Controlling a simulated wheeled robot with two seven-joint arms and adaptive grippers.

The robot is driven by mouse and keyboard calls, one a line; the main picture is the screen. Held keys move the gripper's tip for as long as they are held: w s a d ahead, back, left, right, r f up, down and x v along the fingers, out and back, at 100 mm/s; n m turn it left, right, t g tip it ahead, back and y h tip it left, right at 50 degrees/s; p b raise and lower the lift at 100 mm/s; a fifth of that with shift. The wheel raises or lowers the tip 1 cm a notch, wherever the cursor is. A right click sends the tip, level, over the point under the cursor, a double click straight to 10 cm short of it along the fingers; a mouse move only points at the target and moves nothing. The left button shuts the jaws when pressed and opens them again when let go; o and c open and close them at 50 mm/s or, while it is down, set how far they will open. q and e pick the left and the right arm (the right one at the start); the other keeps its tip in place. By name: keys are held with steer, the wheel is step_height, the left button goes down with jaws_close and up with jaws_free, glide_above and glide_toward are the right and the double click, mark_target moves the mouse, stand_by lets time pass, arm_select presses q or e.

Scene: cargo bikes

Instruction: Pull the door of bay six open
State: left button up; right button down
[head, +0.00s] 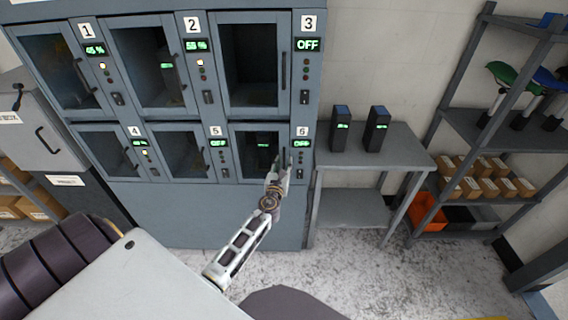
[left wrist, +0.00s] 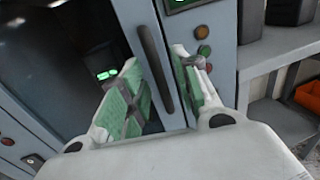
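Bay six is the bottom right bay of the blue-grey cabinet, under the "6" label (head: 302,131) and a green "OFF" display. Its glazed door (head: 248,168) looks shut, and a dark block with a green readout (head: 263,146) shows behind the glass. In the left wrist view the door's dark upright handle (left wrist: 152,62) stands between the two green-padded fingers of my left gripper (left wrist: 156,58). The fingers are apart, with a gap visible around the handle. In the head view my left gripper (head: 281,170) is at the door's right edge. My right gripper is not in view.
Bays one to five (head: 165,65) surround bay six above and to the left, their doors apparently shut. A grey table (head: 400,150) with two dark battery blocks (head: 377,130) stands right of the cabinet. Shelves (head: 490,135) are further right. The floor in front (head: 350,270) is clear.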

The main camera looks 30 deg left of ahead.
arm_select(q)
steer(key=shift+w+a, duration=0.25)
steer(key=shift+w, duration=0.25)
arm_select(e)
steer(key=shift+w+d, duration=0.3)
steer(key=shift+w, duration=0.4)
arm_select(q)
jaws_close()
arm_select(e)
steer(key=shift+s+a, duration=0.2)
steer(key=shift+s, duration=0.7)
